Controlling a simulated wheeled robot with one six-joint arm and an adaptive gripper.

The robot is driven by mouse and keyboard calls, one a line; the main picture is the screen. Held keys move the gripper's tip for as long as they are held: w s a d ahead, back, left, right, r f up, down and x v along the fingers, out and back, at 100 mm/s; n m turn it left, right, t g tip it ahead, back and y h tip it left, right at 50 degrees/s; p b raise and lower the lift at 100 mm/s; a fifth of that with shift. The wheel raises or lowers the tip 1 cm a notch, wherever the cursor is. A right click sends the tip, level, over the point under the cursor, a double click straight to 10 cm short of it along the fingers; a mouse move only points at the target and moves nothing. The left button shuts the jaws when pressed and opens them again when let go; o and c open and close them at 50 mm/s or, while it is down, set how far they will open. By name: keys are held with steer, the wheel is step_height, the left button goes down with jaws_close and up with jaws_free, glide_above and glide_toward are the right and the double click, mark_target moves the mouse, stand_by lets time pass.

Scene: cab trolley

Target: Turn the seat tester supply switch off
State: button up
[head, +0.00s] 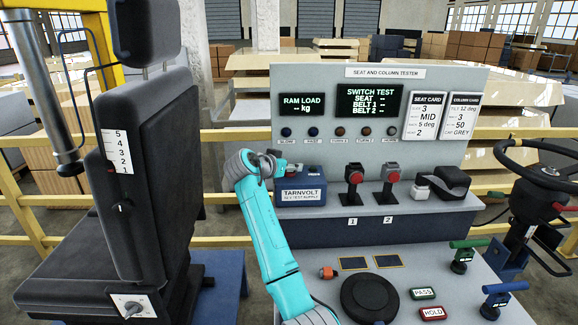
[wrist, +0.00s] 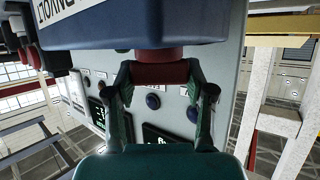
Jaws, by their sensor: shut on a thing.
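The seat tester supply is a blue box (head: 301,187) labelled TARNVOLT, on the raised shelf of the tester console. In the wrist view the box (wrist: 190,25) fills the top, its lettering upside down. A dark red switch part (wrist: 160,74) sticks out from the box's top face. My gripper (wrist: 160,80) is shut on this red part, one finger on each side. In the head view my gripper (head: 284,166) is at the top of the box, coming from the left, and hides the switch. Whether the switch is on or off cannot be told.
The tester panel (head: 380,80) with lit displays and small round buttons stands close behind my gripper. Two red-topped belt buckles (head: 355,176) (head: 391,174) stand right of the box. The black seat (head: 140,170) is at left, a steering wheel (head: 549,168) at right.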

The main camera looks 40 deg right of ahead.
steer(key=n+t+y, duration=0.2)
steer(key=n+t, duration=0.1)
steer(key=t, duration=0.1)
steer(key=shift+d+n, duration=0.1)
steer(key=shift+n, duration=0.3)
steer(key=shift+n+t+y, duration=1.2)
steer(key=shift+n+y, duration=0.4)
steer(key=o, duration=1.2)
steer(key=v, duration=1.2)
steer(key=shift+s+f, duration=0.1)
